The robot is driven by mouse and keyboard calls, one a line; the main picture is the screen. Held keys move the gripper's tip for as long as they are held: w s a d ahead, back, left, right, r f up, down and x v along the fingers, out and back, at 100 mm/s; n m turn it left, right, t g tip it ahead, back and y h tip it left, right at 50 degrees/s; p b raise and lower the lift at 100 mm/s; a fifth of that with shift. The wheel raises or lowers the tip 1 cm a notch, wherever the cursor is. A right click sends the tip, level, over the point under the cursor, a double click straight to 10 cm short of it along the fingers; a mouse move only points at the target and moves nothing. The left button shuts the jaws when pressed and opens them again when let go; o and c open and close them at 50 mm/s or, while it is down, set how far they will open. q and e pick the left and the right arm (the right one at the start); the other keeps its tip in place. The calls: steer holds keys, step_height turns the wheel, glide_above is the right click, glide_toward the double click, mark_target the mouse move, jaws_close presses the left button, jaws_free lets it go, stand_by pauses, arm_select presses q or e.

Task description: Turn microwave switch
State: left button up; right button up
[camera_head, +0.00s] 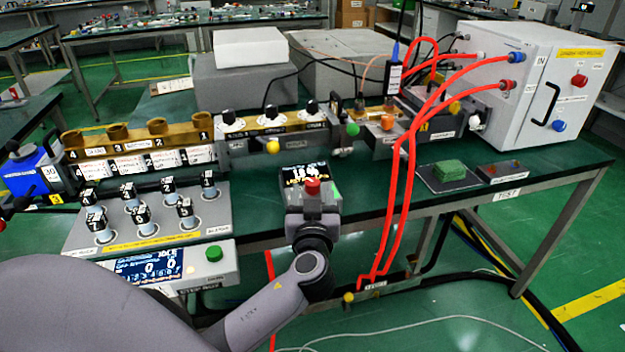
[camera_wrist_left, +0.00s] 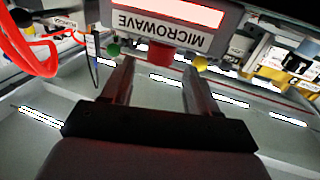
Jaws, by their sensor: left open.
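In the left wrist view a grey box marked MICROWAVE (camera_wrist_left: 222,44) appears upside down, with a bright red display (camera_wrist_left: 185,10). A dark red knob (camera_wrist_left: 160,52) sits on its edge, in front of my left gripper (camera_wrist_left: 158,68). The two fingers are apart, one on each side of the knob's line; I cannot tell whether they touch it. In the head view my left gripper (camera_head: 312,205) is over the front of the table. A red piece (camera_head: 313,187) and a dark screen (camera_head: 303,173) show at its far end. Its fingertips are hidden there. My right gripper is not in view.
A control panel with black knobs (camera_head: 142,215) and a blue display box (camera_head: 150,265) stand left. Gold fittings (camera_head: 158,127) lie behind. Red cables (camera_head: 401,190) hang right of the gripper from a white cabinet (camera_head: 545,75). A green block (camera_head: 449,170) rests nearby.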

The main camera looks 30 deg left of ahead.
mark_target(313, 187)
arm_select(q)
steer(key=shift+x, duration=2.45)
steer(key=shift+f, duration=0.1)
steer(key=c, duration=0.9)
